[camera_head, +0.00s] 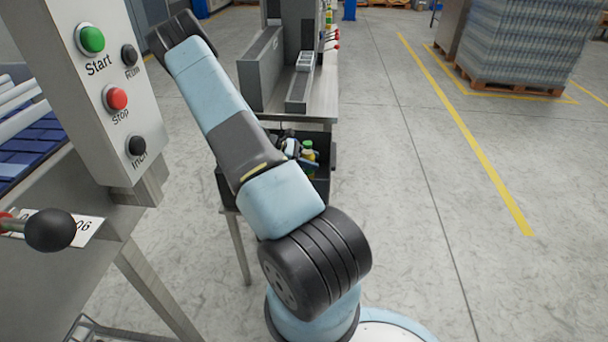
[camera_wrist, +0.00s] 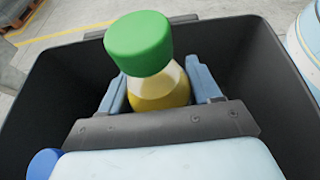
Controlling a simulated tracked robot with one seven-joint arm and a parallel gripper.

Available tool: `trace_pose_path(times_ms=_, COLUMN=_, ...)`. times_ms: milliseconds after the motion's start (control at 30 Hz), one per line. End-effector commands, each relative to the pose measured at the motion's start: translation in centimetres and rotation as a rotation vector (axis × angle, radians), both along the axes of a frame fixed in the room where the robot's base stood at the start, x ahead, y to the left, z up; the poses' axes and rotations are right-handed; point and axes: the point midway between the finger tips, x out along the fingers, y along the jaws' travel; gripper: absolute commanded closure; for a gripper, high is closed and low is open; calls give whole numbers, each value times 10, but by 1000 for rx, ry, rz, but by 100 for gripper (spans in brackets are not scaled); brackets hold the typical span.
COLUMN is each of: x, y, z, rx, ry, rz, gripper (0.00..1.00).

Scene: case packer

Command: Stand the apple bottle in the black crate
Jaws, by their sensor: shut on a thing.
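The apple bottle (camera_wrist: 163,92) has a green cap and yellow juice. In the wrist view it stands between the two blue fingers of my gripper (camera_wrist: 160,98), which is shut on it. It looks roughly upright. The black crate (camera_wrist: 275,75) surrounds the bottle and the fingers. The bottle's lower part is hidden by my gripper, so I cannot tell whether it touches the crate floor. In the head view the bottle (camera_head: 308,151) shows at the black crate (camera_head: 229,188), beyond my arm, which hides much of the crate.
A blue cap (camera_wrist: 42,163) shows at the lower left inside the crate. A metal bench (camera_head: 318,97) with grey machinery stands behind the crate. A control panel (camera_head: 112,95) with buttons stands close at the left. The floor at the right is clear up to a pallet of wrapped bottles (camera_head: 520,45).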

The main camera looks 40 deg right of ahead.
Motion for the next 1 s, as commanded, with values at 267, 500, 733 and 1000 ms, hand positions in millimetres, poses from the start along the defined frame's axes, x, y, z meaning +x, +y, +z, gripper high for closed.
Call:
trace_pose_path(times_ms=267, x=-1, y=-1, z=-22, rx=0, ry=0, rz=-2, gripper=79)
trace_pose_path(times_ms=500, x=-2, y=-2, z=-49, rx=-1, ry=0, rz=-4, gripper=79)
trace_pose_path(times_ms=733, x=-1, y=-2, z=-55, rx=-1, ry=-1, rz=-4, gripper=79)
trace_pose_path(times_ms=1000, x=-2, y=-2, z=-56, rx=0, ry=-1, rz=-4, gripper=26)
